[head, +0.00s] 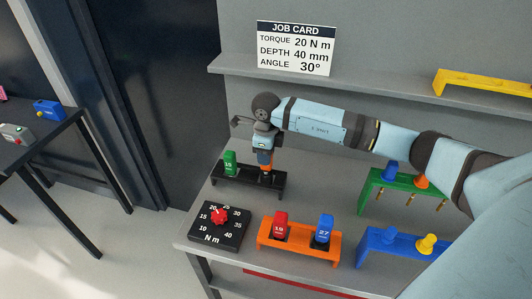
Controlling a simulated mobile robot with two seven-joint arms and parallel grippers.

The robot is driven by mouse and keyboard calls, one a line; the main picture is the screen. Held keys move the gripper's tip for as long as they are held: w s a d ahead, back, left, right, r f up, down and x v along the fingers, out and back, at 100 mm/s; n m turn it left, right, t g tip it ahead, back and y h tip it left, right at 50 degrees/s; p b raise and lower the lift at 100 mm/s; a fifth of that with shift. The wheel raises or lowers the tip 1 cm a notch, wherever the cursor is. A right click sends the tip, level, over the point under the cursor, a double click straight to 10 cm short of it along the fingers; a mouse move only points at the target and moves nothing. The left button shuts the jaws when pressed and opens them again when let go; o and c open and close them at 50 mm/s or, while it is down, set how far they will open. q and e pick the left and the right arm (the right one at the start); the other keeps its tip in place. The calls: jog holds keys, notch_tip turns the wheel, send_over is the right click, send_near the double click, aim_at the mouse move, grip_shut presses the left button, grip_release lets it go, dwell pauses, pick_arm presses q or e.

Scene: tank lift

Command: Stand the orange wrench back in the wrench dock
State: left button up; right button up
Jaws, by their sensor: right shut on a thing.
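My right gripper (263,150) points down and is shut on the orange wrench (265,159). Only a short orange part of the wrench shows below the fingers, and its upper part is hidden by the gripper. The wrench looks upright, with its lower end at the right part of a black dock (234,182). I cannot tell whether it is fully seated there. A green labelled piece (230,162) stands in the left part of the same dock. My left gripper is not in view.
In front are a torque dial (234,231) with a red knob and an orange rack (271,243) holding red and blue pieces. Green (400,183) and blue (372,248) racks stand to the right. A grey shelf (300,77) runs behind, above the bench. A dark table (55,130) is at left.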

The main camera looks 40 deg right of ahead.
jog(key=shift+f+b, duration=0.85)
jog(key=shift+f, duration=0.35)
jog(key=o, duration=1.2)
jog(key=shift+r, duration=0.1)
jog(key=shift+r+p, duration=2.4)
jog(key=shift+r, duration=2.1)
jog(key=shift+f, duration=0.1)
